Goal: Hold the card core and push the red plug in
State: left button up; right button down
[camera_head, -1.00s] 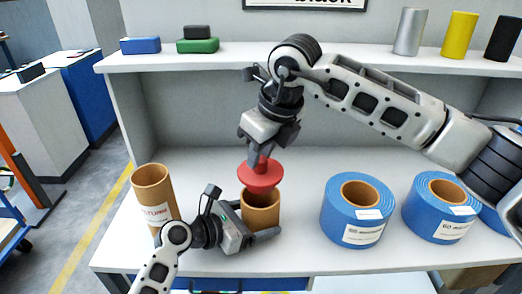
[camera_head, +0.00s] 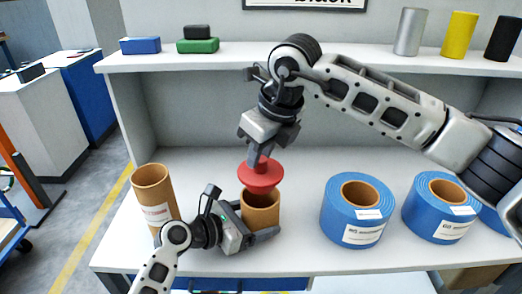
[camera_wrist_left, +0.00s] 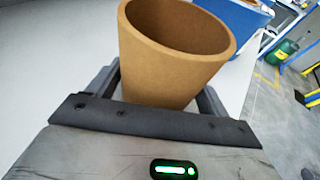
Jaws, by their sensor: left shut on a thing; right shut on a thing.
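The brown card core (camera_head: 261,211) stands upright on the white bench. My left gripper (camera_head: 260,222) is shut around its lower part. In the left wrist view the core (camera_wrist_left: 165,65) sits between my left fingers, and its open top is empty. The red plug (camera_head: 261,174) is in my right gripper (camera_head: 259,160), which points down and is shut on the plug's upper part. The plug's wide red flange is just above the core's mouth, and part of the mouth's rim is hidden behind it. The plug's lower end cannot be made out clearly.
Another brown core (camera_head: 153,193) with a label stands to the left, behind my left wrist. Blue rolls (camera_head: 358,210) stand to the right. A shelf (camera_head: 350,52) above the bench holds blue and green boxes and several cylinders. Bare bench lies behind the core.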

aim_at(263, 171)
jog(key=shift+f, duration=0.1)
jog(key=shift+f, duration=0.6)
jog(key=shift+f, duration=2.2)
dwell(0.9)
jog(key=c, duration=1.1)
grip_release()
jog(key=v, duration=1.2)
